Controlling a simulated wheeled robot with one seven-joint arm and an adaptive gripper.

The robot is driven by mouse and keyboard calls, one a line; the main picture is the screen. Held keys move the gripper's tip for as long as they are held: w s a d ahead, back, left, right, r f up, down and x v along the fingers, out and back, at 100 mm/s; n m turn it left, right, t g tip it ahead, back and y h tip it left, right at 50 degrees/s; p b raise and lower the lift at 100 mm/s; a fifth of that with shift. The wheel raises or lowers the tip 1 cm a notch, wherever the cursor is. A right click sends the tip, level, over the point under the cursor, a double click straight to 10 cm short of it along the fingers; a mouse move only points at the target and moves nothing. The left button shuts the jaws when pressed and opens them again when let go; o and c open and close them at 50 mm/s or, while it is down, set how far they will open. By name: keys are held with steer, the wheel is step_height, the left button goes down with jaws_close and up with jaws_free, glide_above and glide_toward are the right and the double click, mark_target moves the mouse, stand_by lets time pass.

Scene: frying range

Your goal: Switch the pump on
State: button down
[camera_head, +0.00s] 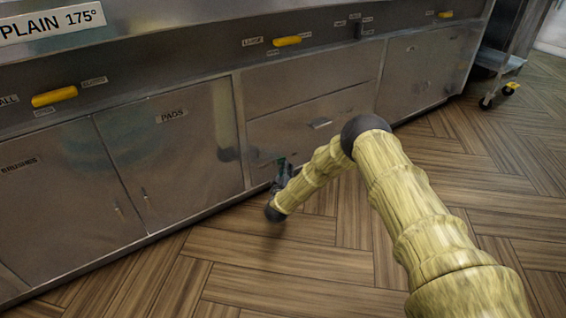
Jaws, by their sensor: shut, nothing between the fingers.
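No switch clearly marked as the pump's can be read from here. A small dark lever or switch (362,26) stands on the front panel (215,62), at the upper right, among small labels too fine to read. My gripper (281,172) is low in front of the cabinet doors, well below that panel, near the lower drawer. It is small, dark and partly hidden by my wrist. Its fingers are shut and hold nothing. I cannot tell whether it touches the cabinet front.
Yellow handles (54,96), (288,41) and (445,14) stick out along the panel. Below are the PADS door (175,150), the BRUSHES door (60,205) and a drawer with a handle (320,124). A wheeled cart (497,70) stands at right. The wooden floor (240,275) is clear.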

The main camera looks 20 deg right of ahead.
steer(key=shift+w+a, duration=0.15)
steer(key=shift+w, duration=0.25)
stand_by(0.5)
steer(key=shift+s+r+p, duration=0.15)
steer(key=shift+s+p, duration=0.1)
steer(key=shift+p, duration=0.2)
steer(key=shift+s, duration=0.15)
steer(key=shift+s, duration=0.1)
